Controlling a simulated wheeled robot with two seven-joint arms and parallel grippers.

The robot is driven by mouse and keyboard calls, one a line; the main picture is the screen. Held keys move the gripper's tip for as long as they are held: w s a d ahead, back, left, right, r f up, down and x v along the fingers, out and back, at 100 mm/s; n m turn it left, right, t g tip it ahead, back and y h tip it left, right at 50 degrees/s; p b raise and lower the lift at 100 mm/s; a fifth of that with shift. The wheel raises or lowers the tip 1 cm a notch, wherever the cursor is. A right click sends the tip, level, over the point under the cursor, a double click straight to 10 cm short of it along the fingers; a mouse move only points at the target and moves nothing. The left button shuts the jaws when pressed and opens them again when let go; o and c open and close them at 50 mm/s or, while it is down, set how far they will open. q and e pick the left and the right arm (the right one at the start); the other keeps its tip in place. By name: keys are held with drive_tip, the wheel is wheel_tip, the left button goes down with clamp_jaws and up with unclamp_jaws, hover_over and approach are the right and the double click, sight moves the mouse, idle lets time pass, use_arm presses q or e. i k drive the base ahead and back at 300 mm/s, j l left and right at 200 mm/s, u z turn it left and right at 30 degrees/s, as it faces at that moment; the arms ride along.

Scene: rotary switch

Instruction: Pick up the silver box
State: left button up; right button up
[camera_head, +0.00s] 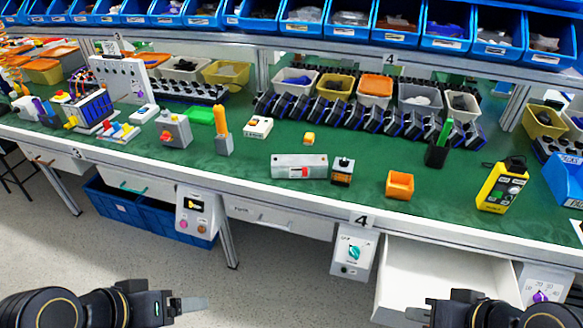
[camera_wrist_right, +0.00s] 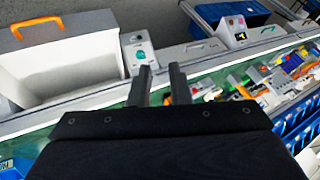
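The silver box (camera_head: 299,166) is a long, low, grey-white block with a small red patch on its front. It lies on the green bench top near the front edge, in the middle of the head view. My right gripper (camera_head: 417,312) is low in front of the bench, apart from the box. In the right wrist view its two fingers (camera_wrist_right: 161,68) stand apart with nothing between them. My left gripper (camera_head: 190,306) is low at the left, away from the bench; its fingers overlap, so its opening is unclear. I cannot make out the box surely in the wrist view.
An orange bin (camera_head: 400,184) and a yellow handheld controller (camera_head: 502,186) are farther right. An open white drawer (camera_head: 447,275) juts out below the bench near my right gripper.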

sight(286, 166)
drive_tip(key=i+j+z, duration=0.15)
drive_tip(key=i, duration=0.35)
drive_tip(key=i+j+z, duration=0.2)
drive_tip(key=i+j, duration=0.15)
drive_tip(key=i, duration=0.15)
drive_tip(key=i+j+z, duration=0.15)
drive_tip(key=i+j, duration=0.15)
drive_tip(key=i, duration=0.15)
